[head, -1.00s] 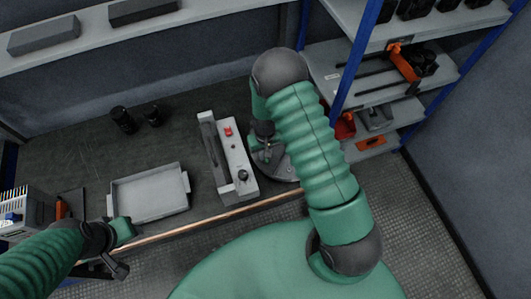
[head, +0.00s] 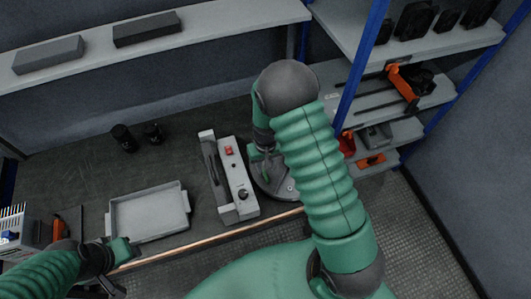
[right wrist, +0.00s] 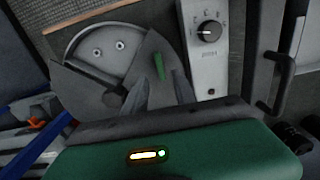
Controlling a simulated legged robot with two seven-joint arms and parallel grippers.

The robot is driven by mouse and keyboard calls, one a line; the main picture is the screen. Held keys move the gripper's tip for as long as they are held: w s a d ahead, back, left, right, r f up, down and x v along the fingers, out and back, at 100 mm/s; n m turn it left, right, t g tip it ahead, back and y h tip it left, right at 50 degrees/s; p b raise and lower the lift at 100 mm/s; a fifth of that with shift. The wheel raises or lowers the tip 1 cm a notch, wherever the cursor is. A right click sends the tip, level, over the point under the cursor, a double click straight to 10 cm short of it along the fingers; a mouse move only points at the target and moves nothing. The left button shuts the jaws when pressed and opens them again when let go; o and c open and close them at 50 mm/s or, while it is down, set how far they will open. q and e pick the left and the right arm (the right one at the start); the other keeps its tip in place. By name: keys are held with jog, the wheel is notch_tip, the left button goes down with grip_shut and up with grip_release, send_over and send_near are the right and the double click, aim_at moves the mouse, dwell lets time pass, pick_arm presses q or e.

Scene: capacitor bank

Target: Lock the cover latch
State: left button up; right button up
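A light grey device (head: 241,174) with a red switch, a black knob and a long black handle stands on the bench. Its knob panel (right wrist: 207,75) and handle (right wrist: 277,75) also show in the right wrist view. A round grey plate (head: 277,186) lies to its right; in the right wrist view the plate (right wrist: 88,42) shows two bolts. My right gripper (head: 262,152) is over the plate, beside the device. Its fingers (right wrist: 112,62) look spread and empty. I cannot make out a cover latch. My left gripper (head: 122,249) is at the bench's front edge; its fingers are unclear.
A grey tray (head: 149,236) lies left of the device. Two black cylinders (head: 123,137) stand behind it. A rack with blue posts (head: 358,70) and loaded shelves rises at the right. A wall shelf (head: 200,32) runs along the back.

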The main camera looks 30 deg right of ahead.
aim_at(266, 175)
notch_tip(266, 175, up, 11)
dwell(0.4)
jog(key=s+a+r+n+t, duration=0.2)
jog(key=s+a+r, duration=0.2)
jog(key=s+a, duration=0.3)
jog(key=s, duration=0.3)
jog(key=shift+s+a+r+n+t, duration=0.2)
jog(key=shift+a+n+t, duration=0.1)
jog(key=shift+a+n, duration=0.1)
jog(key=shift+s, duration=0.15)
